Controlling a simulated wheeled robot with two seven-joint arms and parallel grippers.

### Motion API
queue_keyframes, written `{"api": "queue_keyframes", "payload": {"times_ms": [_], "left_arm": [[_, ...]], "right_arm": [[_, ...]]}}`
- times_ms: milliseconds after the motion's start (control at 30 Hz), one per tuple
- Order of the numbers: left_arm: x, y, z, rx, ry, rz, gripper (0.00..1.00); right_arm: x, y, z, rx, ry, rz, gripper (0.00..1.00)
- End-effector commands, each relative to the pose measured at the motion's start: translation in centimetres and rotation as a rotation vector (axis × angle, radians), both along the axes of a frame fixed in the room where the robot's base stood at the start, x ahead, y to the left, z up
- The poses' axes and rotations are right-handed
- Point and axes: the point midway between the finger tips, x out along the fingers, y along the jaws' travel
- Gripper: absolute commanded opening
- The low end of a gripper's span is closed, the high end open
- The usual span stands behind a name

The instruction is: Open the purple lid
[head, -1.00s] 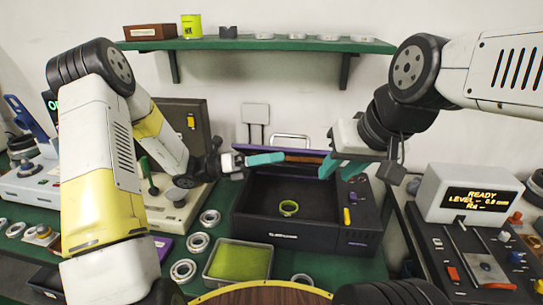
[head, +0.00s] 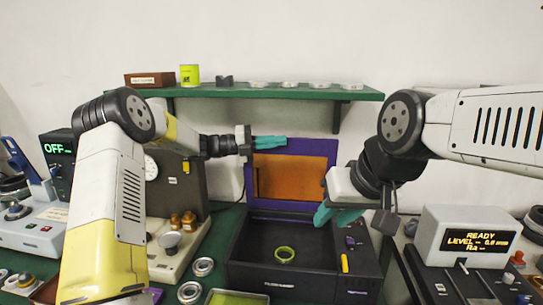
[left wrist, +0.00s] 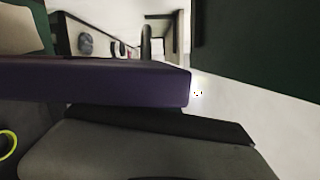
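The purple lid (head: 331,150) stands about upright at the back of the black box (head: 300,282); its orange inner face (head: 290,178) shows toward me. In the left wrist view the purple lid edge (left wrist: 110,82) crosses close to the camera. My left gripper (head: 270,142) is at the lid's upper left, its teal fingers close together in front of the top edge; I see nothing between them. My right gripper (head: 336,216) hangs over the box's right rear part, its teal fingers apart and empty. A yellow-green ring (head: 284,254) lies inside the open box.
A green shelf (head: 230,92) with small items runs above the lid. A gauge stand (head: 170,255) is left of the box, with bearing rings (head: 203,267) in front. A readout device (head: 470,240) stands at the right.

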Motion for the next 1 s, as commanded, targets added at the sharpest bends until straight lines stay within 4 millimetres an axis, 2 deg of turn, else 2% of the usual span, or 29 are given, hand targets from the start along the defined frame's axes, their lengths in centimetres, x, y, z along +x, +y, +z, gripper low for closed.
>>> {"api": "queue_keyframes", "payload": {"times_ms": [33,200,400,1000], "left_arm": [[0.9,-0.2,0.1,-0.001,-0.003,0.000,0.00],[3.1,-0.6,0.4,0.014,0.068,0.000,0.00],[4.4,-0.9,0.4,0.023,0.119,-0.001,0.00],[4.8,-0.7,0.4,0.027,0.136,0.000,0.00]], "right_arm": [[0.0,0.0,0.0,0.000,0.000,0.000,0.32],[0.0,0.0,0.0,0.000,0.000,0.000,0.32],[0.0,0.0,0.0,0.000,0.000,0.000,0.32],[0.0,0.0,0.0,0.000,0.000,0.000,0.32]]}}
